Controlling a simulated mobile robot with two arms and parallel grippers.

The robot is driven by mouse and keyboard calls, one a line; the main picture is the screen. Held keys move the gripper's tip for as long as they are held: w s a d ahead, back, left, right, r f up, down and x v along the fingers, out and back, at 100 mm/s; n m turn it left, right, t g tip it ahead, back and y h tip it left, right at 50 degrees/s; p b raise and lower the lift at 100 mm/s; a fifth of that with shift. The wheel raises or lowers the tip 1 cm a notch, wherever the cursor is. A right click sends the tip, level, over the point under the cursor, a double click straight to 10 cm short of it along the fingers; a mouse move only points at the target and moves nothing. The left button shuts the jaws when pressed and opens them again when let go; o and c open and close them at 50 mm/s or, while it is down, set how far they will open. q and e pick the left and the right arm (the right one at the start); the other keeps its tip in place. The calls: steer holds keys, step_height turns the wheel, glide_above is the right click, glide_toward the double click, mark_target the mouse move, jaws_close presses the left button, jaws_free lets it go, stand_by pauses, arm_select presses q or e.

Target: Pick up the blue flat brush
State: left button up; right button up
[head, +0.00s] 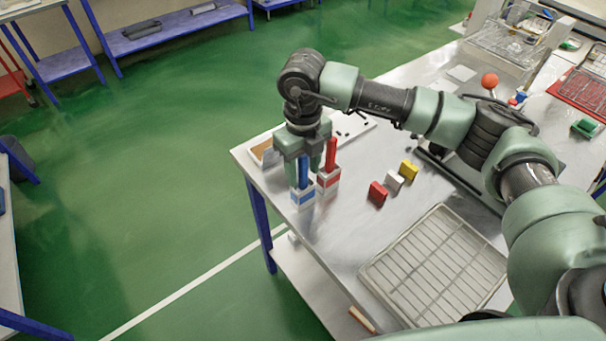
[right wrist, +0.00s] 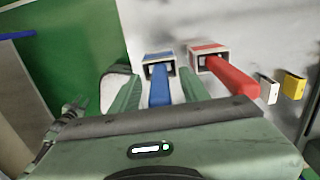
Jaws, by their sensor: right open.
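The blue flat brush (head: 303,172) stands upright with its blue handle up in a small white holder (head: 303,196) with a blue label, near the table's left edge. My right gripper (head: 303,172) is open, pointing down, with its fingers on either side of the blue handle. In the right wrist view the blue handle (right wrist: 160,88) lies between the two green fingers (right wrist: 160,92), with gaps showing on both sides. The brush's lower end is hidden in the holder. My left gripper is not in the head view.
A red-handled brush (head: 331,154) stands in a red-labelled holder (head: 328,181) close to the right. Red (head: 377,193), white (head: 394,181) and yellow (head: 409,170) blocks lie further right. A wire rack (head: 432,262) lies at the front. Bare tabletop lies between holders and rack.

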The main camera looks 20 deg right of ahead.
steer(key=shift+f, duration=0.2)
steer(key=c, duration=1)
steer(key=shift+r, duration=0.2)
